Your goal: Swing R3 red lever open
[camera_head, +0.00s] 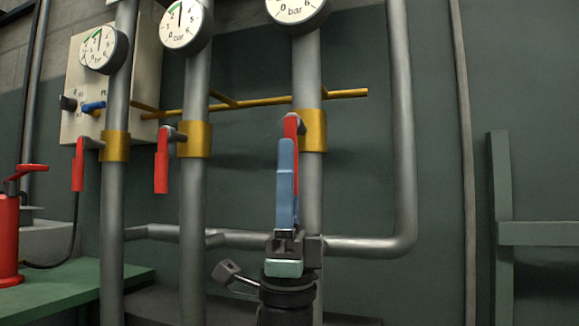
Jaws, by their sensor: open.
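Three upright grey pipes each carry a yellow collar with a red lever that hangs down. No R3 label is readable; the rightmost red lever (291,125) is on the third pipe, by its yellow collar (314,131). My gripper (287,148) reaches up in front of this lever. Its blue finger covers most of the lever, so only the lever's top and thin red edges show. The jaws are open; I cannot tell whether they touch the lever. The left red lever (78,167) and middle red lever (161,163) hang down, clear of my gripper.
Round pressure gauges (184,24) sit above the levers. A thin yellow pipe (265,101) crosses behind the pipes. A pale control box (84,64) is at the left. A grey pipe (402,130) bends down at the right.

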